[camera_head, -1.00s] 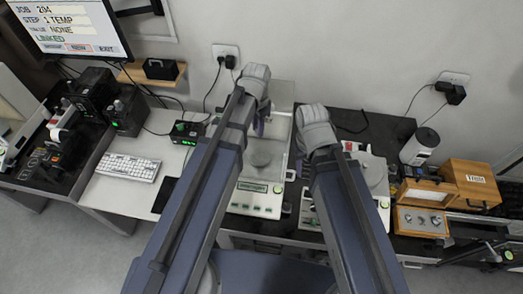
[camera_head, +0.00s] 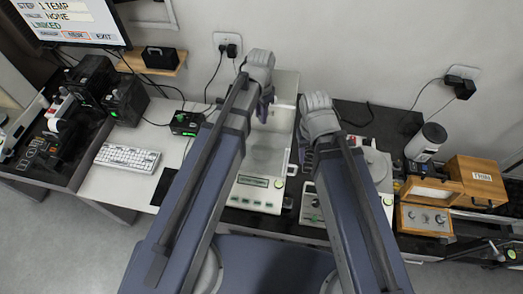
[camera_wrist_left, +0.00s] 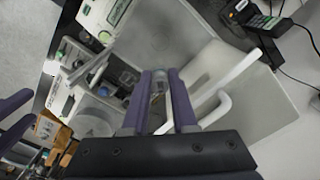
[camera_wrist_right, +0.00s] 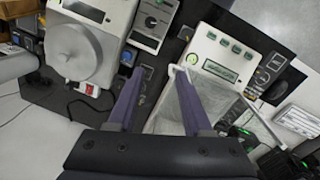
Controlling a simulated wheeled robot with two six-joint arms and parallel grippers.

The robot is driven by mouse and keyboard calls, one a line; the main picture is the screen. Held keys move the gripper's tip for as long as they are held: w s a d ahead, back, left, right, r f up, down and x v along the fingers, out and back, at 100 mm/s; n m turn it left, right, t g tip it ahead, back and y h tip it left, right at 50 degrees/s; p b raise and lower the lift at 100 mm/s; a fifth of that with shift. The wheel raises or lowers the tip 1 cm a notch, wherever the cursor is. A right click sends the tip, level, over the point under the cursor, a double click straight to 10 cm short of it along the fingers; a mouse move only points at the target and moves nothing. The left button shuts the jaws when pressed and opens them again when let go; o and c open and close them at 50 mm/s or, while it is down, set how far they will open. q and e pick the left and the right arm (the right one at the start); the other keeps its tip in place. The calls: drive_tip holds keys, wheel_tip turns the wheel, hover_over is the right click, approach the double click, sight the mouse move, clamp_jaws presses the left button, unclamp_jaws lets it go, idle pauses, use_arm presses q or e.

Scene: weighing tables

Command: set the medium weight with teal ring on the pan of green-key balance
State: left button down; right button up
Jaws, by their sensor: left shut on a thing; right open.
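My left gripper (camera_head: 265,106) is over the rear part of the green-key balance (camera_head: 253,192), inside the area of its clear shield. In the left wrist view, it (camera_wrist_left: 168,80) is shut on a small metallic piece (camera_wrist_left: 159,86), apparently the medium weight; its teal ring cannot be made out. The balance's green key (camera_wrist_right: 192,59) shows in the right wrist view beside the display. The pan is pale and hard to make out under the shield. My right gripper (camera_wrist_right: 158,80) is open and empty, just right of the shield.
A second balance with a round pan (camera_wrist_right: 78,52) stands to the right of the first in the head view. A keyboard (camera_head: 128,157) lies left.

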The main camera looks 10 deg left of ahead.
use_arm(q)
drive_tip(key=shift+w+f+b, duration=0.1)
drive_tip(key=shift+f+b, duration=0.4)
drive_tip(key=shift+f, duration=0.2)
wheel_tip(320, 180, down, 8)
drive_tip(key=b, duration=0.7)
drive_tip(key=shift+r+b, duration=0.15)
drive_tip(key=shift+b, duration=0.2)
wheel_tip(320, 180, down, 10)
drive_tip(key=b, duration=1)
drive_tip(key=c, duration=1.2)
unclamp_jaws()
drive_tip(key=o, duration=0.5)
